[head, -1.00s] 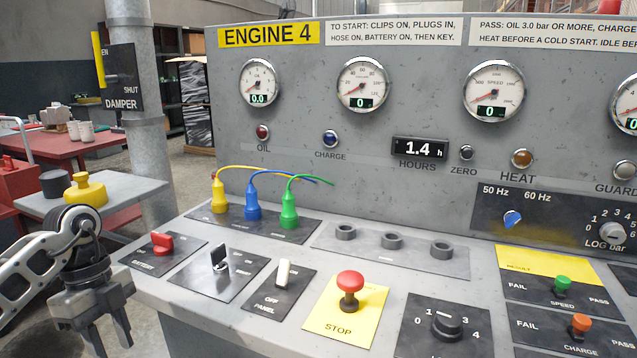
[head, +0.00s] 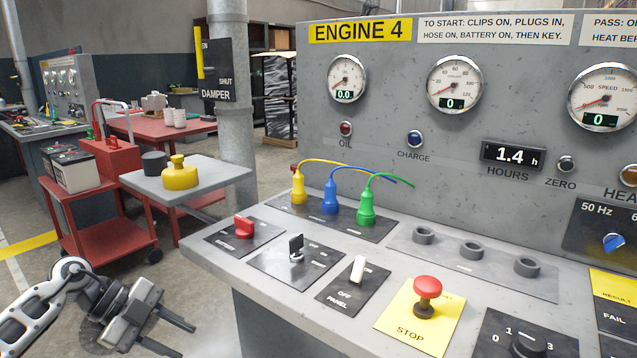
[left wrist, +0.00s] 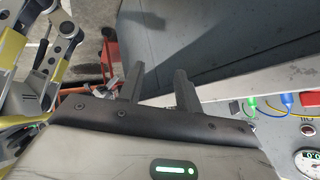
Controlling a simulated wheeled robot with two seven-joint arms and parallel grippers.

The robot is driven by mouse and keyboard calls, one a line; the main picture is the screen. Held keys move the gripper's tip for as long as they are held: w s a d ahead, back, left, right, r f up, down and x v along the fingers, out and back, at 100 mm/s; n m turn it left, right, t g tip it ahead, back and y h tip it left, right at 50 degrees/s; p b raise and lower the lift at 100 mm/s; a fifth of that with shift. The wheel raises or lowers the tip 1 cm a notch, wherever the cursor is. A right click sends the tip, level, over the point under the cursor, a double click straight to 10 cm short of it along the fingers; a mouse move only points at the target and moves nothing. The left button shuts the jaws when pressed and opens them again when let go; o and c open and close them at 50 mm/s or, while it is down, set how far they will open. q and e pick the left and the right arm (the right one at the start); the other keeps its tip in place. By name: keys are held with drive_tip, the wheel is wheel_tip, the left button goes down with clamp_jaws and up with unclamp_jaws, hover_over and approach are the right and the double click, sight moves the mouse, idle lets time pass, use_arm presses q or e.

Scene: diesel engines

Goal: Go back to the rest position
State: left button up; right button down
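My left gripper (head: 172,336) is at the lower left of the head view, to the left of the Engine 4 console (head: 262,305) and apart from it. Its two fingers are spread with nothing between them. The left wrist view also shows the gripper (left wrist: 158,85) with its fingers apart and empty, the console's side behind them. My right gripper is in neither view.
The console carries a red battery switch (head: 244,227), a red stop button (head: 427,290) and yellow, blue and green plugs. A grey side shelf (head: 222,172) holds a yellow item (head: 180,174). A red cart (head: 105,228) stands at left, with open floor in front.

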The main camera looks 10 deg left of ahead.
use_arm(q)
drive_tip(key=w+a+r+n+t, duration=0.3)
drive_tip(key=w+a+r+t, duration=0.1)
drive_tip(key=w+r+t, duration=1)
drive_tip(key=a+r+n+t+y, duration=0.2)
drive_tip(key=a+n+t+y, duration=0.1)
drive_tip(key=a+n+y, duration=0.4)
drive_tip(key=s+a+f+n+g+y, duration=0.2)
drive_tip(key=a+f+n+g+y, duration=0.3)
drive_tip(key=a+f+y, duration=0.4)
drive_tip(key=s+d+f+g+h, duration=0.1)
drive_tip(key=s+d+f+h, duration=0.25)
drive_tip(key=d+f, duration=0.55)
drive_tip(key=s+d+f+g+h, duration=0.25)
drive_tip(key=s+d+f, duration=0.25)
drive_tip(key=d+f, duration=0.5)
drive_tip(key=s+d+n+h, duration=0.1)
drive_tip(key=s+d+h, duration=0.1)
drive_tip(key=s+d, duration=0.6)
drive_tip(key=s+d+n+h, duration=0.2)
drive_tip(key=s+d, duration=0.7)
drive_tip(key=d, duration=0.5)
drive_tip(key=shift+d+g+h+p, duration=0.3)
drive_tip(key=shift+g+p, duration=0.15)
